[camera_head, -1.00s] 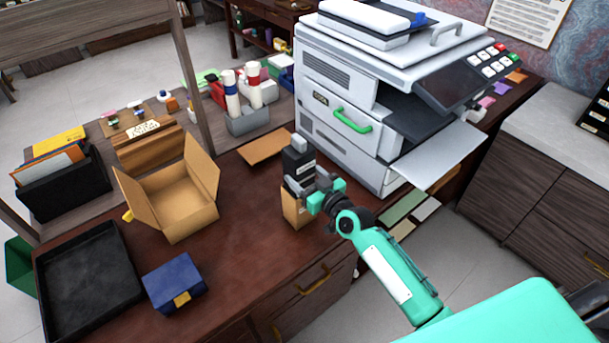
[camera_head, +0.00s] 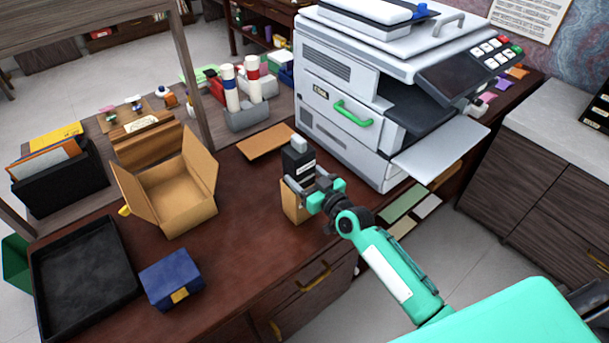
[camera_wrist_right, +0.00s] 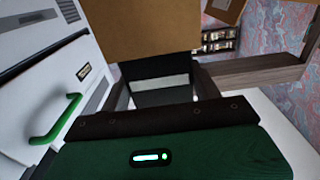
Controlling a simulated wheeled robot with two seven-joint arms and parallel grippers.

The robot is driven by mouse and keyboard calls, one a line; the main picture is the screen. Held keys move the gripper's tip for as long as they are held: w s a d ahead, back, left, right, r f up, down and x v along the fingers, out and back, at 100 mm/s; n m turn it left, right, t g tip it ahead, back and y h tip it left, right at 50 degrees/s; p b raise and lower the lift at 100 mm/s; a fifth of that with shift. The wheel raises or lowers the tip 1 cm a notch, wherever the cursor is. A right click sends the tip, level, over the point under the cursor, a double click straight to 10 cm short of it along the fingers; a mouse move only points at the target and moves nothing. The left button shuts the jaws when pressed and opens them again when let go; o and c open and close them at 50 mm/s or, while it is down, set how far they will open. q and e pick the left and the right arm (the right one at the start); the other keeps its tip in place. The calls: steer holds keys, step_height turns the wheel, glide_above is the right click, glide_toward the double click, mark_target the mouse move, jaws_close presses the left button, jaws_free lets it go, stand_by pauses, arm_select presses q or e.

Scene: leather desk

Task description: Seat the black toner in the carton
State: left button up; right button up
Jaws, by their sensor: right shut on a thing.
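The black toner (camera_head: 298,162), a tall dark block with a pale label and grey top, stands upright near the desk's right front edge. It also shows in the right wrist view (camera_wrist_right: 158,96). My right gripper (camera_head: 304,184) is shut on it from the right. A small tan carton (camera_head: 291,203) is directly below the toner and also shows in the wrist view (camera_wrist_right: 140,30). I cannot tell whether the toner's lower end is inside it or just above it. A larger open carton (camera_head: 180,210) with raised flaps stands to the left. My left gripper is not in view.
The white printer (camera_head: 335,110) stands close behind the toner on the right. A flat brown sheet (camera_head: 264,142) lies behind. A blue box (camera_head: 170,275) and black tray (camera_head: 80,265) are at the left. The desk between the cartons (camera_head: 245,220) is clear.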

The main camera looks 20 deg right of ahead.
mark_target(306, 185)
steer(key=shift+f+b, duration=1.25)
steer(key=shift+f, duration=0.2)
steer(key=o, duration=1.2)
steer(key=shift+c, duration=0.2)
steer(key=shift+o, duration=1.1)
steer(key=b+v, duration=0.2)
steer(key=v, duration=1.1)
steer(key=shift+s, duration=0.4)
